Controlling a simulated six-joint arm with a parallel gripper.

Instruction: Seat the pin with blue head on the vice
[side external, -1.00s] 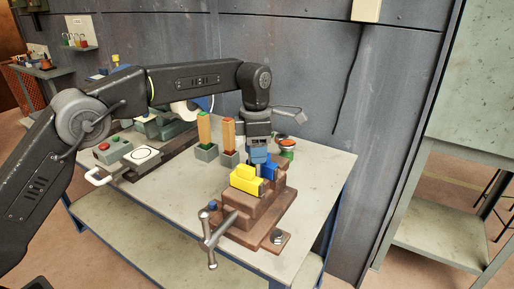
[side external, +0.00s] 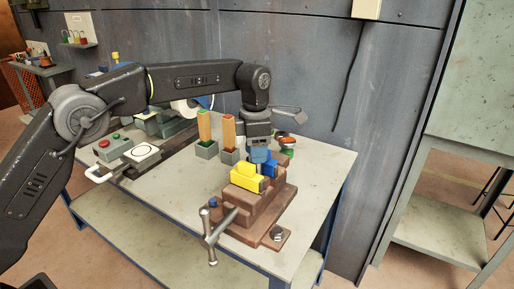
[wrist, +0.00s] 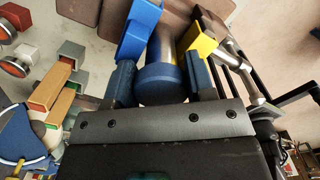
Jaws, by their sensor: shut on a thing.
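My gripper (wrist: 161,85) is shut on the pin with the blue head (wrist: 160,84). The head sits between the two dark blue fingers, and the pin's metal shaft points away from the gripper. The reddish-brown vice (side external: 233,228) has a blue block (side external: 270,169) and a yellow block (side external: 246,178) at its jaws. In the wrist view the shaft runs between the blue block (wrist: 140,30) and the yellow block (wrist: 193,48). In the side view my gripper (side external: 263,157) is above the vice's jaws and hides the pin. I cannot tell whether the shaft touches the vice.
Two upright sticks, green-topped (side external: 204,128) and red-topped (side external: 228,134), stand in grey blocks left of the gripper. The vice's T-handle (side external: 210,238) sticks out in front. The table's right side is clear.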

